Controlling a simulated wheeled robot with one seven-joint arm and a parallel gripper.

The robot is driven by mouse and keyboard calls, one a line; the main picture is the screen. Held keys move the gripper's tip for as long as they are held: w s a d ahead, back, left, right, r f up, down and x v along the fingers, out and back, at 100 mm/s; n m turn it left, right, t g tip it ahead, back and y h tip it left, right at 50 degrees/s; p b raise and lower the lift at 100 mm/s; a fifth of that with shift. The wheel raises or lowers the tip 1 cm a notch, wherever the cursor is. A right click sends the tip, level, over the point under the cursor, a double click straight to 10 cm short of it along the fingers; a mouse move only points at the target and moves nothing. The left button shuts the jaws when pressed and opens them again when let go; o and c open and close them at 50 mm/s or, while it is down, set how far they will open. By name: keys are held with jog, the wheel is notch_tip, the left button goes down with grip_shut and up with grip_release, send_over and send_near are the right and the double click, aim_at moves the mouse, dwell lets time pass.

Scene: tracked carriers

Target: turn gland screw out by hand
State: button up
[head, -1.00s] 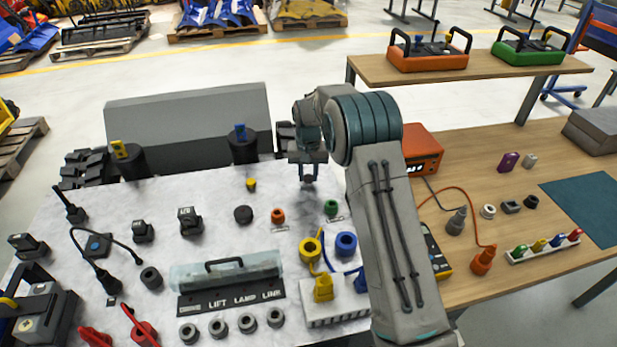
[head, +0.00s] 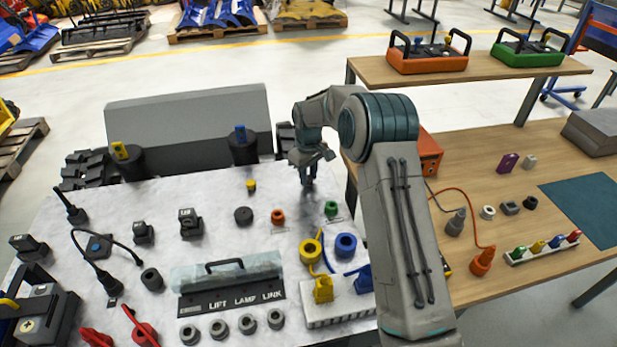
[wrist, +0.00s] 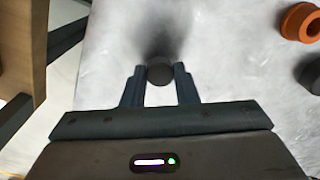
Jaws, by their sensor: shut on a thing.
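The gland screw (wrist: 160,73), a small dark grey round head, sits between my fingertips in the wrist view, above the pale marbled table top. My gripper (wrist: 160,80) is shut on it, one finger on each side. In the head view my gripper (head: 308,181) points down at the back right part of the table top. There the screw is too small and too covered by the fingers to tell apart. What lies under its head is hidden, and I cannot tell how far out it is.
An orange ring (head: 278,216), a dark round cap (head: 243,215) and a green ring (head: 331,208) stand near my gripper. A small yellow part (head: 251,185) is to the left. The clear-covered box (head: 228,272) lies in front. The wooden bench (head: 480,180) is at the right.

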jog(key=shift+n, duration=0.6)
jog(key=n+p, duration=0.1)
jog(key=n, duration=0.3)
jog(key=shift+n, duration=0.4)
jog(key=n+p, duration=0.1)
jog(key=n, duration=0.4)
jog(key=shift+f, duration=0.1)
jog(key=o, duration=0.8)
